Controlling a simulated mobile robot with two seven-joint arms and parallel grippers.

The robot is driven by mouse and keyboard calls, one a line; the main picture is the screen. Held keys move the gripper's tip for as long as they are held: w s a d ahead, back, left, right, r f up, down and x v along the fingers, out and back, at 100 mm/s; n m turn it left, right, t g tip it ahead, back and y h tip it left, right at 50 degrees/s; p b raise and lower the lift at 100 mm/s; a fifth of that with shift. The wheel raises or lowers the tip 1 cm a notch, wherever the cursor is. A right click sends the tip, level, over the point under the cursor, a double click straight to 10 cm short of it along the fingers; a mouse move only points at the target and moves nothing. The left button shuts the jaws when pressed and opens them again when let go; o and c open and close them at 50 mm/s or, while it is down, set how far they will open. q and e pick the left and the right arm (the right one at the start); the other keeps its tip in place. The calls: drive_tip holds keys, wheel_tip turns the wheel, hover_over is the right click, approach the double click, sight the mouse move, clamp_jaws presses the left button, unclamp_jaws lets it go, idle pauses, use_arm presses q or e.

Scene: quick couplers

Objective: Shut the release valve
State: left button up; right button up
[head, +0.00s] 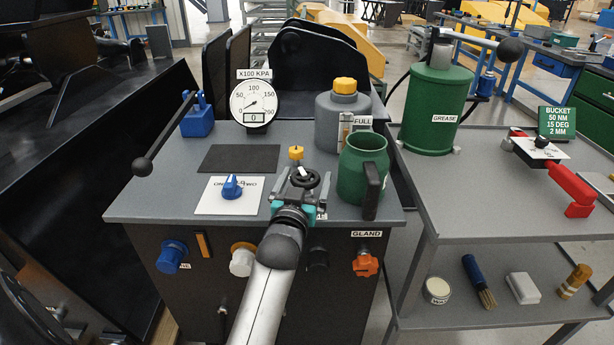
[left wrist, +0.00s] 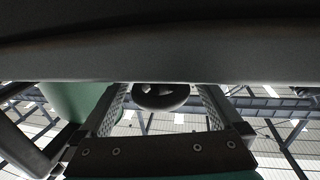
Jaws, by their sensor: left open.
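A small black handwheel (head: 311,178), which looks like the release valve, stands on the grey cabinet top in front of a yellow-capped fitting (head: 296,153). My left gripper (head: 298,183) reaches in from the front, its two fingers apart at the wheel. In the left wrist view, the black wheel (left wrist: 160,97) shows between the open fingers at their far end, with gaps on both sides. I cannot tell whether a finger touches it. The wheel's stem is hidden. My right gripper is not in view.
A green jug (head: 360,167) with a dark handle stands close to the right of the wheel. A gauge (head: 254,103) displaying 0 and a grey tank (head: 340,115) stand behind. A blue knob (head: 232,187) on a white plate lies left. A black-knobbed pump lever (head: 165,137) slants at far left.

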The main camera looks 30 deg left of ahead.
use_arm(q)
drive_tip(key=c, duration=1.2)
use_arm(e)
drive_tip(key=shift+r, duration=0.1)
use_arm(q)
drive_tip(key=shift+r+m+h+p, duration=0.2)
drive_tip(key=shift+m+h+p, duration=0.1)
drive_tip(key=shift+p, duration=0.2)
drive_tip(key=shift+r+m+t+h+p, duration=0.1)
drive_tip(key=shift+m+t+h+p, duration=0.3)
drive_tip(key=shift+m+h+p, duration=0.5)
drive_tip(key=shift+d+m+h+p, duration=0.1)
drive_tip(key=shift+m+h+p, duration=0.4)
drive_tip(key=shift+h, duration=0.8)
drive_tip(key=shift+m+h, duration=0.5)
drive_tip(key=shift+h, duration=0.3)
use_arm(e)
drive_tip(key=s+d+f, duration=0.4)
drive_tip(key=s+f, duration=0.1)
use_arm(q)
drive_tip(key=shift+h, duration=0.3)
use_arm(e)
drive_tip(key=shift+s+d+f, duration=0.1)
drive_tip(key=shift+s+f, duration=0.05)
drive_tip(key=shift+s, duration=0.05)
